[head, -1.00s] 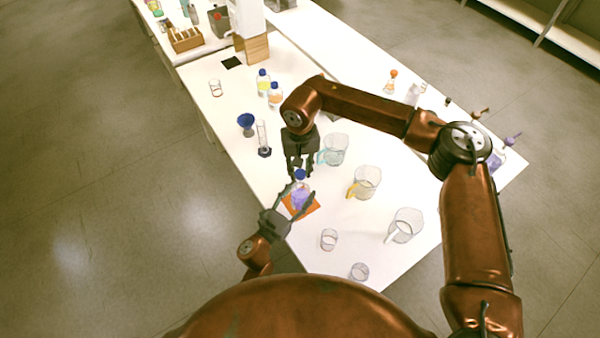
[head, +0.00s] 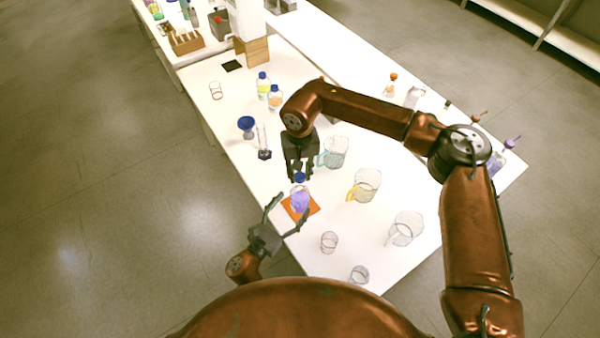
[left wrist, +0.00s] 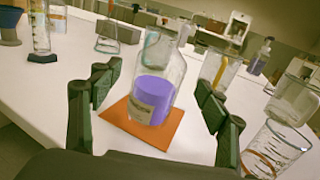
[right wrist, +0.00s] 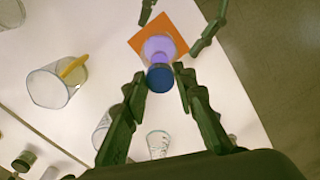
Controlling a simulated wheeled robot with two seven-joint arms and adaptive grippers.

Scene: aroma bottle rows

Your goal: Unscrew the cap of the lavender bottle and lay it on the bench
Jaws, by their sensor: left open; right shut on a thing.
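The lavender bottle (head: 300,202) holds purple liquid and stands upright on an orange mat (head: 317,208). It also shows in the left wrist view (left wrist: 153,100), where its top is cut off by the frame. My right gripper (head: 299,174) is above the bottle, shut on its blue cap (right wrist: 160,79). I cannot tell whether the cap still touches the neck. My left gripper (head: 288,210) is open and empty, its fingers spread on the near side of the bottle, apart from it.
Glass beakers with handles (head: 366,186) and small glasses (head: 329,242) stand right of the mat. A cylinder (head: 263,142), a blue funnel (head: 246,125) and two blue-capped bottles (head: 275,97) stand farther back. Bare white bench lies between the mat and the beakers.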

